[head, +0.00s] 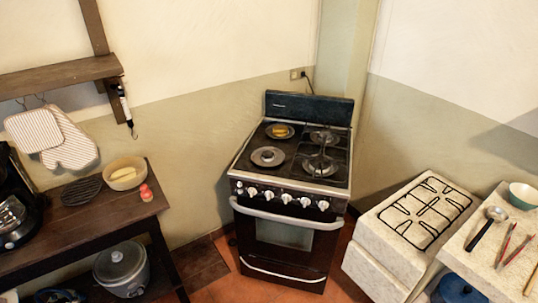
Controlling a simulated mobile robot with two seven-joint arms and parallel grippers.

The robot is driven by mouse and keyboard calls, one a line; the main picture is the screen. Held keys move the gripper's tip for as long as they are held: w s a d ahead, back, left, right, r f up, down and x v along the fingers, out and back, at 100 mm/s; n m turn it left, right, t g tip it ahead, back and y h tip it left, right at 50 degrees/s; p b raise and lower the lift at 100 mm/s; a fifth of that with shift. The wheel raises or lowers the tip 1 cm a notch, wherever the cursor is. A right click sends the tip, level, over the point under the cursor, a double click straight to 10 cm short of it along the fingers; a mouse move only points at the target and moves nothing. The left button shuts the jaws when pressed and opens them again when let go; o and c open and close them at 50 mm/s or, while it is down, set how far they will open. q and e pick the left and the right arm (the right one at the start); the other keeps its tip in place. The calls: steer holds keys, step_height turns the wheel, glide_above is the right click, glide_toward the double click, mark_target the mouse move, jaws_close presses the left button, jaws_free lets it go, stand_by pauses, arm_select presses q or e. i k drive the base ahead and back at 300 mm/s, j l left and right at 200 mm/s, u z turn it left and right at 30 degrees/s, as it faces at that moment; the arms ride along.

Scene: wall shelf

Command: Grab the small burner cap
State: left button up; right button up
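A black stove (290,200) with a silver front rail stands against the wall in the middle of the head view. Its top has round burners. The front left burner (267,156) has a pale round centre. The back left burner (280,131) has a yellow-orange centre. The back right burner (323,138) and front right burner (319,165) are greyer, with dark grate bars near them. I cannot tell which part is the small burner cap. Neither of my grippers is in view.
A dark wooden table (110,205) at left holds a bowl (125,173), a small red object (146,192) and a black coffee maker (14,210). At right, a pale counter (385,256) carries a black grate (428,212). Reddish floor shows around the stove.

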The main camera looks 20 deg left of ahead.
mark_target(267, 154)
steer(key=u, duration=0.45)
steer(key=i+l+u, duration=0.15)
steer(key=u, duration=0.2)
steer(key=i+l+u, duration=0.2)
steer(key=u, duration=0.2)
steer(key=i+l+u, duration=0.15)
steer(key=l+u, duration=0.2)
